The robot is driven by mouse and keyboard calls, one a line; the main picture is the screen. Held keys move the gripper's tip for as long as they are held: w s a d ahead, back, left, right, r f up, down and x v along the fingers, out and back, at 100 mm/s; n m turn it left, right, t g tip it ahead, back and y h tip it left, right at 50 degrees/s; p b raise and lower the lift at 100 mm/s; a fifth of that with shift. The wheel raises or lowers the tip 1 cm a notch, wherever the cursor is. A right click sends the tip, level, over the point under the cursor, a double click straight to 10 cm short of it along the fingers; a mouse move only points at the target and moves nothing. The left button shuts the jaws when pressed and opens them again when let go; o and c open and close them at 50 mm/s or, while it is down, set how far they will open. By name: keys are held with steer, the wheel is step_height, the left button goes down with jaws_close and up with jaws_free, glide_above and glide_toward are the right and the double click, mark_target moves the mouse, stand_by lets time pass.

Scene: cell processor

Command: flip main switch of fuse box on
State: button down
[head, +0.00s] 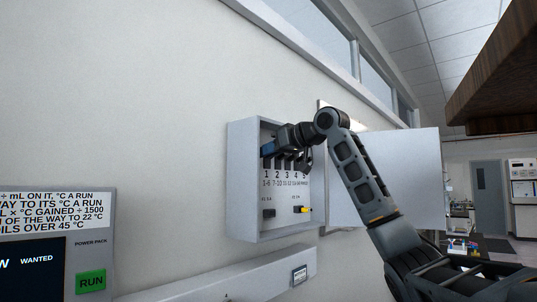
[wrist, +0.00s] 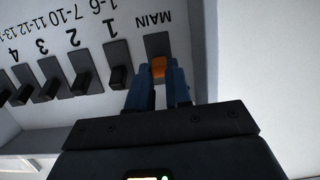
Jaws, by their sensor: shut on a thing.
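The fuse box (head: 237,185) is a pale grey wall box, open, with its door (head: 385,180) swung out to the right. In the wrist view the main switch (wrist: 158,67) is an orange lever on a dark plate, beside the printed word MAIN. My gripper (wrist: 158,88) has its two blue fingers closed on the lever, one on each side. In the head view my gripper (head: 268,149) reaches into the upper left of the box, and the main switch is hidden behind it.
A row of dark numbered switches (wrist: 117,76) sits beside the main switch. Lower in the box are a black switch (head: 268,213) and a black-and-yellow one (head: 302,209). The box's side wall (wrist: 203,50) is close to my fingers. A panel with a green RUN button (head: 91,282) is at left.

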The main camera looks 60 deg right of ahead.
steer(key=shift+w+r+g+y, duration=0.2)
steer(key=shift+r+g, duration=0.15)
steer(key=shift+g, duration=0.6)
steer(key=shift+w+r+g+y, duration=0.2)
steer(key=shift+r+g, duration=0.15)
steer(key=shift+g, duration=0.6)
steer(key=c, duration=1)
jaws_free()
steer(key=shift+c, duration=0.2)
steer(key=b+v, duration=0.2)
steer(key=v, duration=0.6)
steer(key=shift+w, duration=0.1)
